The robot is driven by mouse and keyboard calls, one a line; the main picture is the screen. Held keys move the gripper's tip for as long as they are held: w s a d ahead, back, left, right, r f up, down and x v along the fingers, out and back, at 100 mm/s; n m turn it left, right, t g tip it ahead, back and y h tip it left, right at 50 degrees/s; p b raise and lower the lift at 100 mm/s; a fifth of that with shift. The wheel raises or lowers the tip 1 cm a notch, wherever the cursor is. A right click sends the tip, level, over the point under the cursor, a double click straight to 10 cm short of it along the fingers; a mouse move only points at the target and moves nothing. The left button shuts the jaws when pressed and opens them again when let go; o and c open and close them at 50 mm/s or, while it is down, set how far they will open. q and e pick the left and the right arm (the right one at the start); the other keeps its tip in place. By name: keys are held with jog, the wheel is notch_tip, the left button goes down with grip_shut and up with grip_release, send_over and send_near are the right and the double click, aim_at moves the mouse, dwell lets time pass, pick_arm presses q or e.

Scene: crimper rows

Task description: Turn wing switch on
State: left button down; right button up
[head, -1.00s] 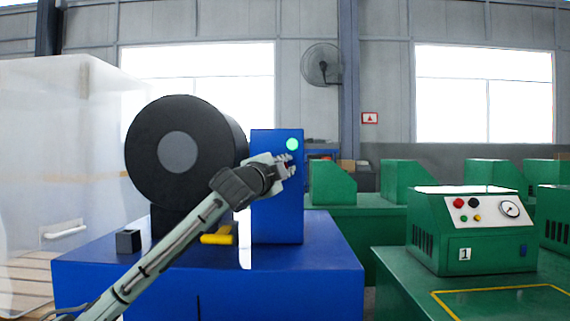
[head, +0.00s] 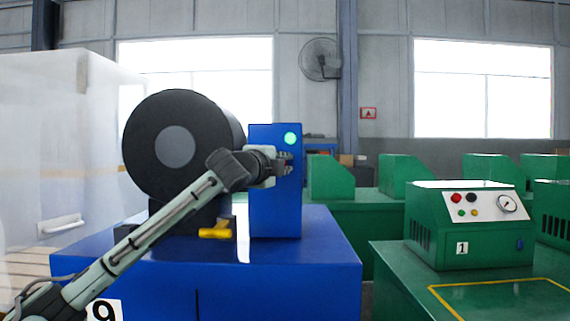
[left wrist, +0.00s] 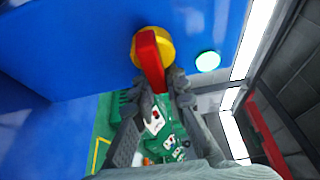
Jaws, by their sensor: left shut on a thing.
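The wing switch (left wrist: 150,50) shows in the left wrist view as a red bar across a round yellow base on a blue panel. In the head view it is hidden behind my gripper. My left gripper (left wrist: 158,88) is shut on the near end of the red bar. In the head view the left gripper (head: 285,164) is at the face of the upright blue box (head: 274,215), below a lit green lamp (head: 290,138). The lamp (left wrist: 207,61) also glows in the left wrist view. My right gripper is not in view.
The box stands on a blue bench (head: 320,260) beside a large black drum (head: 175,145). A yellow lever (head: 215,233) sticks out below the drum. A green machine (head: 470,230) marked 1 stands on a green table at the right. A pale translucent block (head: 60,150) is at the left.

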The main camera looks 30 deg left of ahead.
pick_arm(q)
jog(key=shift+a, duration=0.3)
jog(key=c, duration=1.5)
grip_release()
jog(key=shift+a, duration=0.1)
jog(key=shift+c, duration=0.2)
jog(key=shift+s+d, duration=0.2)
jog(key=s+d, duration=0.1)
jog(key=s, duration=1)
jog(key=shift+s+d, duration=0.25)
jog(key=shift+d, duration=0.1)
